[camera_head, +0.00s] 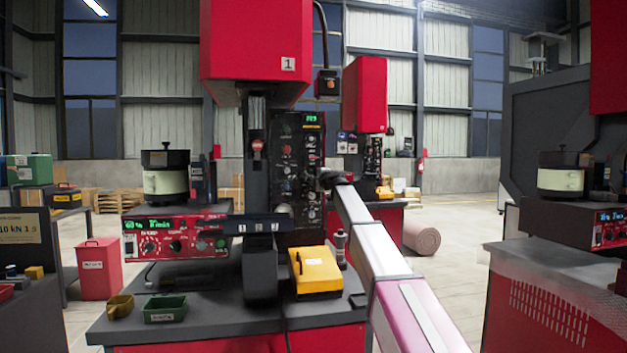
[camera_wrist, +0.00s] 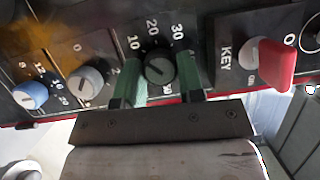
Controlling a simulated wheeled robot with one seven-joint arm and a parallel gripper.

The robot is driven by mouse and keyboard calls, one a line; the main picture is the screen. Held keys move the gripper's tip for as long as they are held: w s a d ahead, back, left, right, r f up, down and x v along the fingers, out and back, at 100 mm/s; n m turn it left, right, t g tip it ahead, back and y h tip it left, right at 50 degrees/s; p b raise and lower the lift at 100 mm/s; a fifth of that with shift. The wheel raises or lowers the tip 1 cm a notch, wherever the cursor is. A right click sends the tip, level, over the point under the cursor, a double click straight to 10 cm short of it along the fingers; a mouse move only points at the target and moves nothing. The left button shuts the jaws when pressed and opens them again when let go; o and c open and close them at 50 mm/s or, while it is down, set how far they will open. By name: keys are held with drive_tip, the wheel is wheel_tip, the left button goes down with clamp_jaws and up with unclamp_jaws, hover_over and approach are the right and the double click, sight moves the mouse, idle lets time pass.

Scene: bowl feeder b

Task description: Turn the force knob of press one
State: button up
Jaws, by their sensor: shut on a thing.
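Press one (camera_head: 255,40) is the red machine with a "1" plate in the head view. Its dark control panel (camera_head: 284,165) has a green display and several knobs. My arm reaches up to the panel's right side, and my gripper is small and dark there.
In the wrist view, a grey knob (camera_wrist: 87,80) and a blue knob (camera_wrist: 31,95) sit left of my gripper. A red key switch (camera_wrist: 277,63) marked KEY is close on the right. A yellow box (camera_head: 315,271) stands on the bench (camera_head: 220,325) below the panel.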

drive_tip(key=shift+n, duration=0.3)
idle(0.4)
drive_tip(key=o, duration=0.9)
drive_tip(key=v, duration=1)
drive_tip(key=shift+s+d+r, duration=0.1)
drive_tip(key=shift+s+d, duration=0.1)
drive_tip(key=shift+s, duration=0.15)
